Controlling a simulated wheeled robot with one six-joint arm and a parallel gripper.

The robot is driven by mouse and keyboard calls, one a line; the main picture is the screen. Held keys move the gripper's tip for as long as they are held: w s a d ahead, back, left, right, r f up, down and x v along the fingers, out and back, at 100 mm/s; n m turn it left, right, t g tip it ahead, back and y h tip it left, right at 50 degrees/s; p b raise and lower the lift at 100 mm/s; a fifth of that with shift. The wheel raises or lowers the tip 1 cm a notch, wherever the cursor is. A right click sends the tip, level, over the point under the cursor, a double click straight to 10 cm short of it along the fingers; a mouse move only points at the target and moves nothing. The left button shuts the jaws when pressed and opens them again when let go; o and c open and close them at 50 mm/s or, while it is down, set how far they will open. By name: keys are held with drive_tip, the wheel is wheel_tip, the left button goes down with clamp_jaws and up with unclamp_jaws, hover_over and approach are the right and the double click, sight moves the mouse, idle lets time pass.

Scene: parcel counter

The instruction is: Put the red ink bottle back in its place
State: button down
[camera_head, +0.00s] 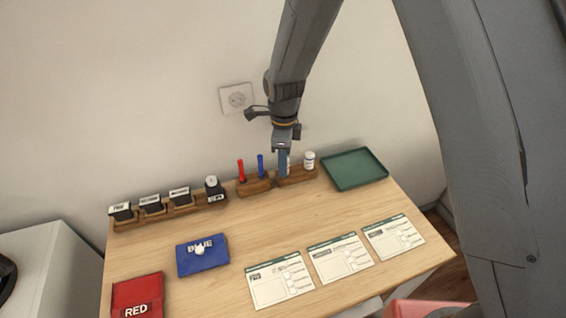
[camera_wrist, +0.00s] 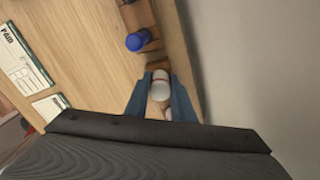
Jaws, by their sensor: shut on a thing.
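The red ink bottle (camera_wrist: 160,77), white with a thin red band, sits between the two fingers of my gripper (camera_wrist: 160,88) in the wrist view. In the head view my gripper (camera_head: 283,168) points down at the right-hand wooden holder (camera_head: 298,177) by the wall, and its fingers largely hide the bottle. The fingertips are at the holder, but I cannot tell whether the bottle rests fully in its slot. Another white bottle (camera_head: 309,161) stands in the same holder, just right of my gripper.
Left of my gripper stand a blue marker (camera_head: 261,166) and a red marker (camera_head: 241,171). Several stamps sit in a wooden rack (camera_head: 182,211). A green tray (camera_head: 355,168) lies to the right. A blue pad (camera_head: 217,262), a red pad (camera_head: 150,291) and three forms (camera_head: 340,258) lie in front.

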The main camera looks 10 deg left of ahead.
drive_tip(key=c, duration=1.7)
unclamp_jaws()
drive_tip(key=shift+r+p, duration=1.9)
drive_tip(key=shift+r, duration=0.75)
drive_tip(key=o, duration=0.5)
drive_tip(key=shift+o, duration=0.2)
